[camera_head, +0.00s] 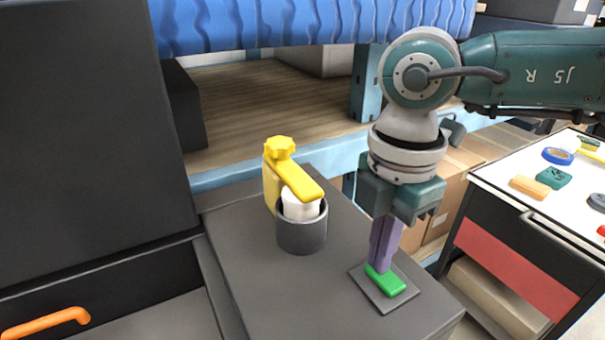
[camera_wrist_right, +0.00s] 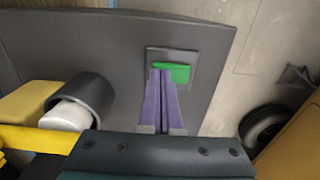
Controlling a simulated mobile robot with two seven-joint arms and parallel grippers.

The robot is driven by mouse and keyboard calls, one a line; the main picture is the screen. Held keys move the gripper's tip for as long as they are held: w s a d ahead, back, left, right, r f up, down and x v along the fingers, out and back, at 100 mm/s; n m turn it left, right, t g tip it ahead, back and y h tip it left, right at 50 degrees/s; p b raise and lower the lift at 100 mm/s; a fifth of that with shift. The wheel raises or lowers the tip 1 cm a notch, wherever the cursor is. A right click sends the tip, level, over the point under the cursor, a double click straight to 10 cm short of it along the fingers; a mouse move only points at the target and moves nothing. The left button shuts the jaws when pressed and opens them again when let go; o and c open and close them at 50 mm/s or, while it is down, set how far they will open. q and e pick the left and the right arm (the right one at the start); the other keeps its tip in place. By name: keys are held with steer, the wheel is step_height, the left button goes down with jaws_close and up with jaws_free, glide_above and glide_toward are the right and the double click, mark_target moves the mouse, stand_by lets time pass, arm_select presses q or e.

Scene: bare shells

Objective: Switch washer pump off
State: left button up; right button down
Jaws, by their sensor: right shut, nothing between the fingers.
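A green switch (camera_head: 394,284) sits on a dark square plate (camera_head: 366,294) near the right front of a grey machine top. In the right wrist view the green switch (camera_wrist_right: 182,74) lies on its plate (camera_wrist_right: 187,55) too. My right gripper (camera_head: 379,264) points down with its purple fingers closed together and empty. Its tips (camera_wrist_right: 160,74) are at one end of the green switch and cover part of it. I cannot tell whether they press it. My left gripper is not in view.
On the same top (camera_head: 250,262) stands a dark cup (camera_head: 302,236) with a white cylinder under a yellow clamp (camera_head: 296,179). A dark panel (camera_head: 90,120) rises at left. A white bench (camera_head: 515,172) with small items stands at right.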

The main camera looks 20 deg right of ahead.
step_height(320, 180, up, 7)
steer(key=p, duration=0.6)
steer(key=shift+p, duration=0.4)
